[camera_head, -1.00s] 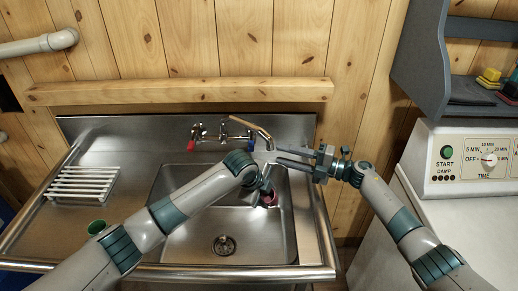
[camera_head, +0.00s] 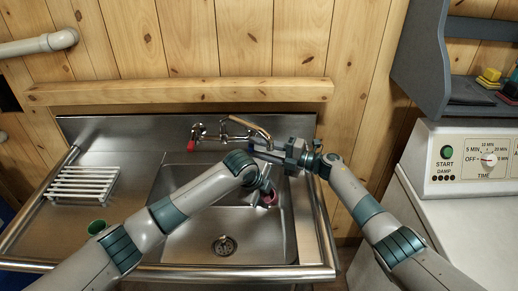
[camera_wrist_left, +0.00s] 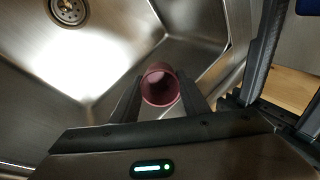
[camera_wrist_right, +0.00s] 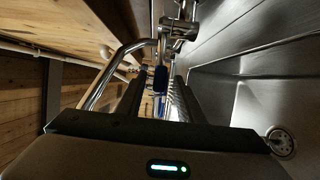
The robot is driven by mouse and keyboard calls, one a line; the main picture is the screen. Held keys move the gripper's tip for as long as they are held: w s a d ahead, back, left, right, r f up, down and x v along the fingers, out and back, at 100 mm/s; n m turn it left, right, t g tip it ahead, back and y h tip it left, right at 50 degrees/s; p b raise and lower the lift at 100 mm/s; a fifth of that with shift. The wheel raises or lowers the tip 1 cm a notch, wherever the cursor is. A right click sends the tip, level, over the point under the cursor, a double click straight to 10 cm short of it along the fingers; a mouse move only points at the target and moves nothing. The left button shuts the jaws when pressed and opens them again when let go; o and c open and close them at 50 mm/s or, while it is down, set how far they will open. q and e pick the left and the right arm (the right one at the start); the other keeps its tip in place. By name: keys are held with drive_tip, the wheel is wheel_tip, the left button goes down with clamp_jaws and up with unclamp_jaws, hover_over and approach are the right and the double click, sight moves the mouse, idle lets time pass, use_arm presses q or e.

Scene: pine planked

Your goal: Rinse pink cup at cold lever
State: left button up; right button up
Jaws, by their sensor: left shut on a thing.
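The pink cup (camera_head: 270,197) is in the right part of the sink, between the fingers of my left gripper (camera_head: 266,189). In the left wrist view the cup (camera_wrist_left: 160,86) shows its open mouth, with a finger on each side. My right gripper (camera_head: 266,153) is at the tap, its fingers apart. In the right wrist view the blue cold lever (camera_wrist_right: 160,78) appears between the fingertips of that gripper (camera_wrist_right: 158,92); I cannot tell whether they touch it. The curved spout (camera_head: 255,128) is above and behind the cup. No water is visible.
The red lever (camera_head: 192,145) is left of the spout. The steel sink (camera_head: 190,240) has a drain (camera_head: 223,245). A white rack (camera_head: 84,184) and a green cup (camera_head: 96,227) are on the left drainboard. A white machine (camera_head: 465,160) stands at right.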

clamp_jaws()
drive_tip(key=shift+w+d+n+g, duration=0.1)
drive_tip(key=shift+d+n+g, duration=0.05)
drive_tip(key=shift+n+g, duration=0.2)
drive_tip(key=shift+d+n+g+y, duration=0.25)
drive_tip(key=shift+d+g+y, duration=0.05)
drive_tip(key=shift+g, duration=0.25)
unclamp_jaws()
drive_tip(key=shift+w, duration=0.1)
drive_tip(key=shift+d, duration=0.1)
drive_tip(key=v, duration=1.2)
